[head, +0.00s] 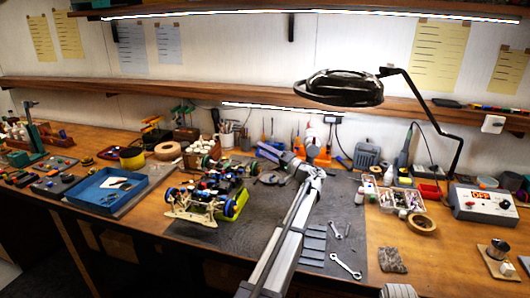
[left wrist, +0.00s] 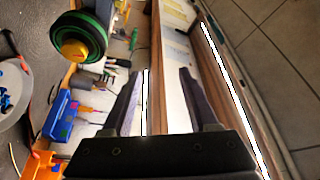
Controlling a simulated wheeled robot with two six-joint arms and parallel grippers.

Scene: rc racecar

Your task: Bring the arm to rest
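My left gripper (head: 268,150) is above the back part of the dark work mat (head: 345,215), right of the race car, its arm reaching in from the bottom of the head view. In the left wrist view, the two dark fingers of the left gripper (left wrist: 160,75) stand apart with nothing between them. The race car (head: 200,198), with blue wheel parts and a yellow-green piece, stands on the mat's left part, apart from the gripper. A green-and-black wheel with a yellow hub (left wrist: 76,36) shows left of the fingers in the wrist view.
A blue tray (head: 108,190) lies left of the car. Wrenches (head: 345,267), a tape roll (head: 421,223), a parts box (head: 400,200) and a power supply (head: 484,207) lie to the right. A magnifier lamp (head: 340,88) hangs above. Tools line the back wall below a shelf (head: 200,83).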

